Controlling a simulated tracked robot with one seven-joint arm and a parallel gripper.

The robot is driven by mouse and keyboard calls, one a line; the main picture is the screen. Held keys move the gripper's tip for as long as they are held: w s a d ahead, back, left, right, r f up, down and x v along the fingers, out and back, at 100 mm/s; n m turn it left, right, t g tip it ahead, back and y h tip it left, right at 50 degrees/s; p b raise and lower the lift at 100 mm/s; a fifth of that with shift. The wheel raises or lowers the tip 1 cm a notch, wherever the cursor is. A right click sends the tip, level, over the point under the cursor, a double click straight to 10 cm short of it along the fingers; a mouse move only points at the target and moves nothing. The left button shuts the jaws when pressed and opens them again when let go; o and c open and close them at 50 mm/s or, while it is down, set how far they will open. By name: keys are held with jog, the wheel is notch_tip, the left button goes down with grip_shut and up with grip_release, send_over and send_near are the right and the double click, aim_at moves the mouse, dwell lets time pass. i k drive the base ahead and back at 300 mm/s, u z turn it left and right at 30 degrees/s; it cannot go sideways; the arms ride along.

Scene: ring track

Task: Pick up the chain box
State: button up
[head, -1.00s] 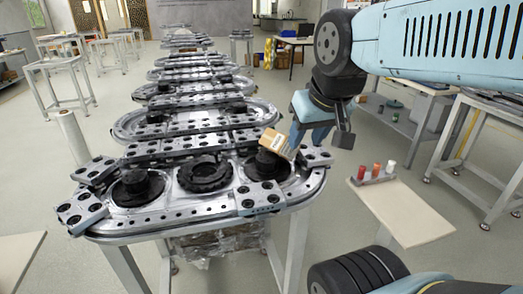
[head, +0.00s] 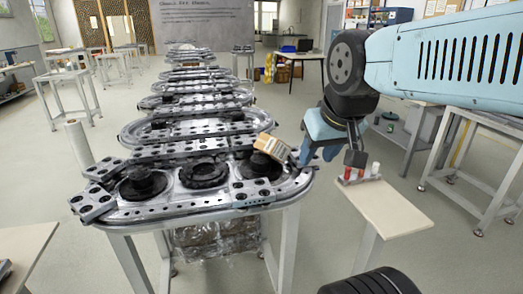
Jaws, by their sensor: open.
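The chain box (head: 270,149), a small tan carton with a white and orange face, sits tilted on the near right end of the ring track (head: 225,212), by a dark round hub. My gripper (head: 318,153) hangs from the arm just right of the box. Its light blue fingers point down and are spread, with nothing seen between them. A narrow gap shows between the gripper and the box. Part of the gripper is hidden behind my arm's dark joint.
A paper roll (head: 79,143) stands at left. Grey frames (head: 95,88) stand further back. Open floor lies between them.

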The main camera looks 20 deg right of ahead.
aim_at(272, 146)
jog(key=z, duration=0.1)
jog(key=i, duration=0.9)
jog(key=u, duration=0.1)
